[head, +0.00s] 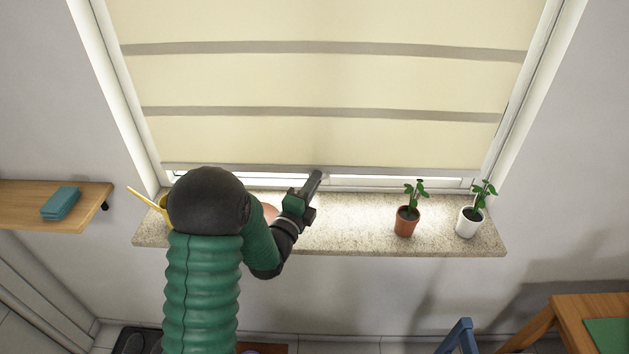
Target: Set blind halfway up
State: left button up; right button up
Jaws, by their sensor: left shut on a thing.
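The cream blind (320,85) with grey-brown stripes covers nearly all of the window in the head view. Its bottom edge hangs a little above the granite sill, leaving a thin bright strip of window. My left gripper (316,179) is at the middle of the blind's bottom edge and is shut on it. The fingertips are small here and partly hide the spot that they grip. My green left arm with a dark joint hides part of the sill at the left. My right gripper is not in view.
A brown pot with a plant (405,220) and a white pot with a plant (469,221) stand on the right of the sill (340,238). A yellow item (150,200) is partly hidden at the left.

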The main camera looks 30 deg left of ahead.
pick_arm(q)
jog(key=shift+a, duration=0.1)
grip_shut()
jog(key=shift+w+d, duration=0.1)
jog(key=shift+d, duration=0.15)
jog(key=shift+d, duration=0.1)
dwell(0.6)
jog(key=shift+r, duration=0.25)
notch_tip(320, 180, up, 31)
jog(key=p, duration=1)
jog(key=shift+f, duration=0.1)
